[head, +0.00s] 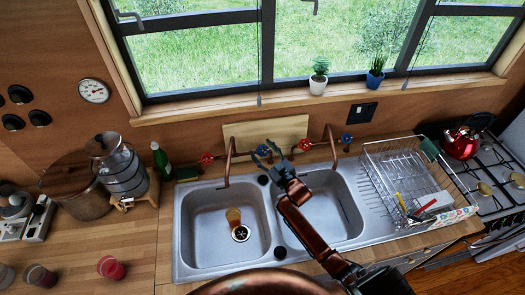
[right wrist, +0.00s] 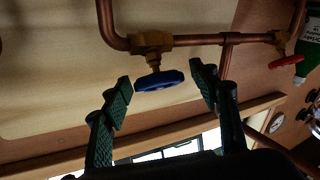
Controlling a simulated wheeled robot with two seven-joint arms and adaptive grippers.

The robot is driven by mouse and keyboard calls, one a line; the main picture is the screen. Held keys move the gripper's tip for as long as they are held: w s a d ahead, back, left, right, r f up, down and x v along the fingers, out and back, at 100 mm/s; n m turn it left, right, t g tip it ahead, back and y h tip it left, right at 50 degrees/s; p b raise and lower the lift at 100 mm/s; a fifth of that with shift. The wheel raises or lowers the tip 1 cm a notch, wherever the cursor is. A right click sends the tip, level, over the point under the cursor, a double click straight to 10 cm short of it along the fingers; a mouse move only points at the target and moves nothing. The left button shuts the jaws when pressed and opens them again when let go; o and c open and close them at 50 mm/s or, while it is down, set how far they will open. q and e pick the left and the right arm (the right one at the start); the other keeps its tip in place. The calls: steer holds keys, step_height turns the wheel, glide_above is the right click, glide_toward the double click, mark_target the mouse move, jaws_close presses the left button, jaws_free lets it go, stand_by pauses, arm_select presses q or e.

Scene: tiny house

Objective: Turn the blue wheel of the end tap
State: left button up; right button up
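The left copper tap (head: 228,155) has a red wheel (head: 206,158) at its left and a blue wheel (right wrist: 160,81) at its right. My right gripper (head: 268,151) is at the blue wheel's place behind the sinks. In the right wrist view the gripper (right wrist: 164,86) is open, with one finger on each side of the blue wheel and a visible gap on both sides. The red wheel (right wrist: 287,60) also shows there, at the right. The second tap (head: 330,140) has a red wheel (head: 305,144) and a blue wheel (head: 347,138). My left gripper is out of view.
A double sink (head: 178,225) lies below the taps, with an amber glass (head: 233,216) in the left basin. A dish rack (head: 405,175) stands right. A green bottle (head: 160,160) stands left of the taps. A wooden board (head: 265,130) leans behind them.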

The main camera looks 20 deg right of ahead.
steer(key=c, duration=1)
steer(key=shift+r+n+g+y+p, duration=0.15)
steer(key=shift+n+g+y+p, duration=0.15)
steer(key=shift+n+y+p, duration=0.6)
steer(key=shift+n+g+y+p, duration=0.3)
steer(key=shift+n+g+y, duration=0.25)
steer(key=shift+n, duration=0.55)
steer(key=shift+n+y, duration=0.45)
steer(key=shift+n, duration=0.05)
steer(key=o, duration=1.2)
steer(key=shift+c, duration=0.2)
